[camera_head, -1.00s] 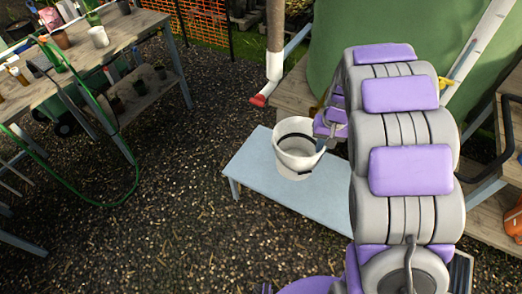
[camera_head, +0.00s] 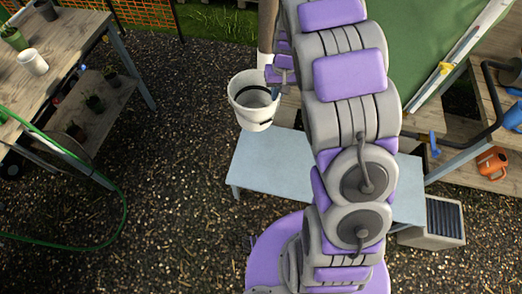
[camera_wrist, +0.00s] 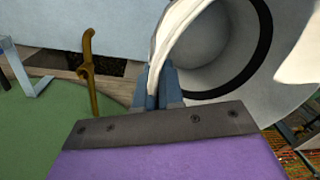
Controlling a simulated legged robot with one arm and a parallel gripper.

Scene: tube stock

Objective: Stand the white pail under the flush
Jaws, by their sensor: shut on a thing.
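The white pail (camera_head: 250,113), with a dark band inside, hangs upright or nearly so by its rim in my gripper (camera_head: 275,84). In the head view it appears over the far left edge of the pale blue bench (camera_head: 262,165); its exact height is unclear. In the wrist view the blue-grey fingers (camera_wrist: 158,88) are shut on the rim of the pail (camera_wrist: 225,60), which fills the upper right.
The green tank (camera_head: 420,45) stands behind my arm. A potting table (camera_head: 75,45) with pots is at the left, with a green hose (camera_head: 122,215) below it. An orange watering can (camera_head: 491,162) sits on wooden staging at the right. Gravel between is clear.

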